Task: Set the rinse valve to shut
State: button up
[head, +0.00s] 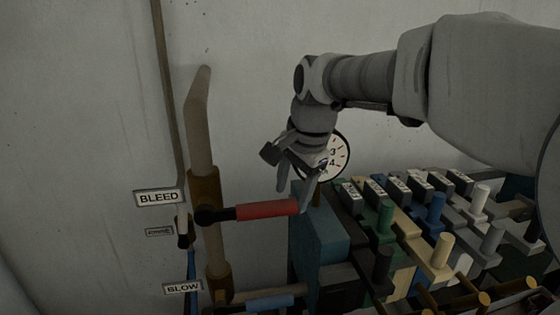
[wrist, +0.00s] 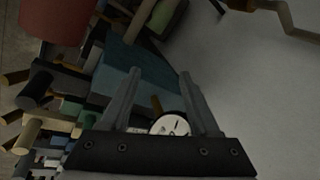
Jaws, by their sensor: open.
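No label clearly reads rinse. A small plate (head: 159,232) between the BLEED plate (head: 159,198) and the BLOW plate (head: 183,288) is too dim to read. Beside it is a small valve (head: 183,230) with a pale upright piece. Level with the BLEED plate, a red-gripped lever (head: 267,209) points right, roughly horizontal. Lower, a blue-gripped lever (head: 270,302) also points right near the BLOW plate. My gripper (head: 294,196) is open and empty, fingers pointing down around the red lever's free end; contact is unclear. In the wrist view my gripper (wrist: 161,74) has nothing between its fingers.
A round dial (head: 337,157) is on the wall behind my gripper. A bank of coloured levers (head: 400,235) fills the lower right, beside a blue box (head: 318,235). A tan vertical pipe (head: 200,130) runs at left. The wall farther left is clear.

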aim_at(186, 201)
jog(key=w+a+f+m+g+y+p, duration=0.1)
jog(key=w+a+f+m+g, duration=0.1)
jog(key=w+a+f+m, duration=0.35)
jog(key=w+a+f+m+g+y, duration=0.1)
jog(key=w+a+f+m+g, duration=0.15)
jog(key=w+a+f, duration=0.5)
jog(key=shift+t+y, duration=0.3)
jog(key=shift+t, duration=0.05)
jog(key=s+a+r, duration=0.1)
jog(key=a, duration=0.3)
jog(key=s+a+r+p, duration=0.1)
jog(key=a, duration=0.3)
jog(key=s+a+r, duration=0.1)
jog(key=a, duration=0.4)
jog(key=shift+s, duration=0.35)
jog(key=x, duration=0.4)
jog(key=shift+a+f, duration=0.15)
jog(key=shift+f, duration=0.4)
grip_shut()
